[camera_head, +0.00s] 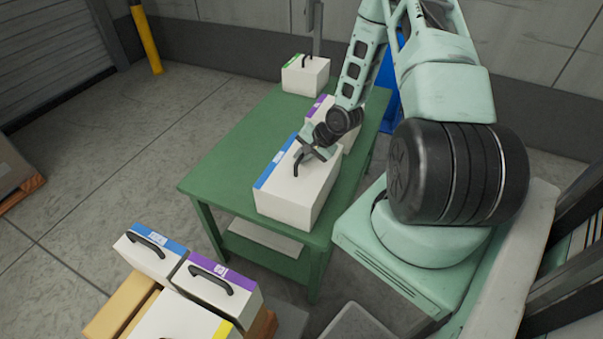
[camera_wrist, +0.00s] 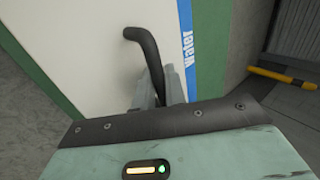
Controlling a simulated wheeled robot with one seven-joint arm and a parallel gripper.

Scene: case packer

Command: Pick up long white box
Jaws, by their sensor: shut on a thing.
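The long white box (camera_head: 296,191) with a blue stripe and a black handle sits on the green table (camera_head: 232,142), near its front. In the wrist view the white box (camera_wrist: 100,50) shows its blue stripe with the word "Water". My gripper (camera_head: 309,153) is over the box top, with its fingers closed on the black handle. In the wrist view my gripper (camera_wrist: 160,92) has the handle (camera_wrist: 147,55) between its fingers. From these views the box appears to rest on the table; I cannot tell a small gap.
A white box with a green stripe (camera_head: 305,75) stands at the table's far end. A purple-striped box (camera_head: 321,106) is just behind the long box, partly hidden by my arm. Several handled boxes (camera_head: 216,284) stand at the lower left. A yellow post (camera_head: 146,38) is at the back.

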